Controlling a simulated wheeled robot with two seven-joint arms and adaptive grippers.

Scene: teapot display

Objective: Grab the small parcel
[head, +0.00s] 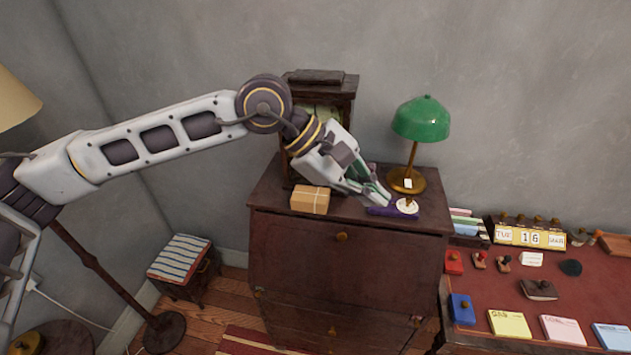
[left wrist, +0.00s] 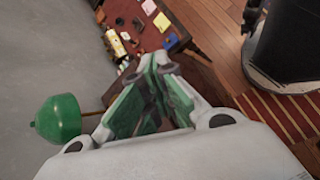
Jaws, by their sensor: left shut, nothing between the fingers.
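The small parcel (head: 310,200), a light brown box tied with string, sits on top of the dark wooden cabinet (head: 345,222) near its front left edge. My left gripper (head: 386,200) is above the cabinet top, to the right of the parcel and apart from it. Its green-padded fingers are shut with nothing between them. In the left wrist view the shut fingers (left wrist: 160,85) point toward the desk, and the parcel does not show there. My right gripper is in neither view.
A green lamp (head: 421,120) stands on the cabinet's right side, near my gripper. A purple item (head: 380,211) and a small white round item (head: 407,206) lie by the fingertips. A dark wooden case (head: 345,90) stands behind. A cluttered red-topped desk (head: 500,285) is at right.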

